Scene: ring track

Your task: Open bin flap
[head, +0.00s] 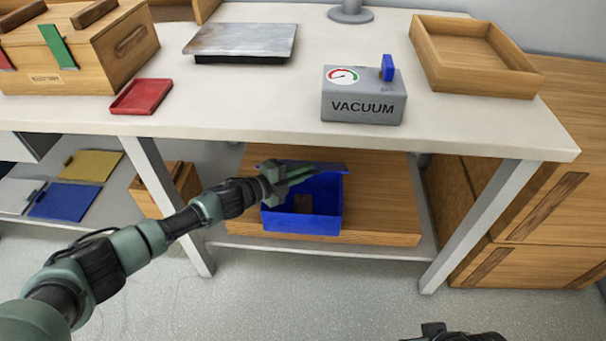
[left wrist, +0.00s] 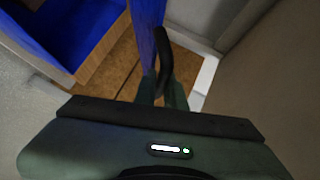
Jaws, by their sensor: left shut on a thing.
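The blue bin (head: 328,222) stands on the low wooden shelf under the table. Its blue flap (head: 328,168) is raised at the top, and I can see into the bin below it. A brown patch shows inside. My left gripper (head: 304,170) reaches in from the left at the flap's level. It is shut on the flap's dark handle (left wrist: 163,62), which shows between the fingers in the left wrist view. There the flap (left wrist: 147,25) is seen nearly edge-on, with the bin (left wrist: 62,30) at the upper left.
The table top (head: 240,105) overhangs the bin, with table legs (head: 480,225) on either side. A grey vacuum box (head: 362,97) and a red tray (head: 142,97) stand above. Wooden drawers (head: 540,220) are at right. The floor in front is clear.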

